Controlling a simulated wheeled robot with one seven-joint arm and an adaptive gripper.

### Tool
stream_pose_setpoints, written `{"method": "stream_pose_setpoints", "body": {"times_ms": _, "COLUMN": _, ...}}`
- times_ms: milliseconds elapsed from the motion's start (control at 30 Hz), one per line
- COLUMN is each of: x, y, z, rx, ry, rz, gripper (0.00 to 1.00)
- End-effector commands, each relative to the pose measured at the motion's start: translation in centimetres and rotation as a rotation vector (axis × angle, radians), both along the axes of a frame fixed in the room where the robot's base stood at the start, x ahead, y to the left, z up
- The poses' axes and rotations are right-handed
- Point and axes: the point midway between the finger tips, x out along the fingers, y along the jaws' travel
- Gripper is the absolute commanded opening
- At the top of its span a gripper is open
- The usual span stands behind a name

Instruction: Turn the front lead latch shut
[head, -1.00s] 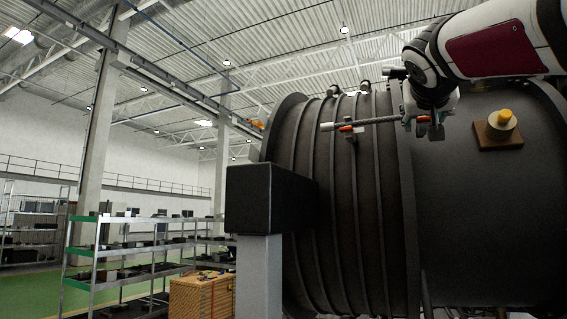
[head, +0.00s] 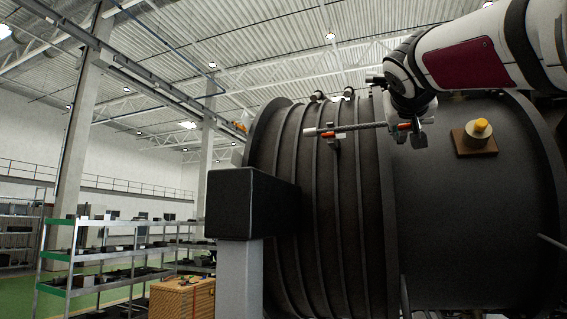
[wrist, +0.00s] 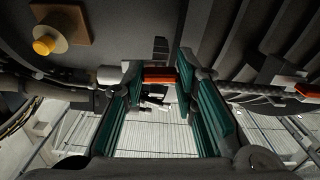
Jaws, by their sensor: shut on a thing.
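A latch with a red-orange handle (wrist: 159,75) lies between my gripper's fingers (wrist: 160,80) in the wrist view. My gripper is shut on this handle, with a green-padded finger at either side. In the head view my gripper (head: 410,132) is at the upper side of the dark engine casing (head: 345,210), and a bit of orange shows at its fingers. A braided lead (head: 365,127) runs left from there to a second orange latch (head: 331,135). That one also shows at the right edge of the wrist view (wrist: 308,90). The gripped latch's base is partly hidden.
A yellow-topped knob on a brown block (head: 476,138) sits on the casing, right of my gripper. A black box on a grey post (head: 245,205) stands before the casing. Shelves (head: 100,265) and a wooden crate (head: 182,298) are at the left.

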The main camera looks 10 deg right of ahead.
Motion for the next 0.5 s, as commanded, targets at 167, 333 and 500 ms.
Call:
{"method": "stream_pose_setpoints", "body": {"times_ms": 167, "x": -0.04, "y": 0.01, "z": 0.06, "rx": -0.110, "ry": 0.074, "rz": 0.000, "gripper": 0.00}}
{"method": "stream_pose_setpoints", "body": {"times_ms": 333, "x": -0.06, "y": 0.02, "z": 0.12, "rx": -0.242, "ry": 0.162, "rz": 0.000, "gripper": 0.00}}
{"method": "stream_pose_setpoints", "body": {"times_ms": 500, "x": -0.06, "y": 0.04, "z": 0.14, "rx": -0.377, "ry": 0.253, "rz": 0.001, "gripper": 0.00}}
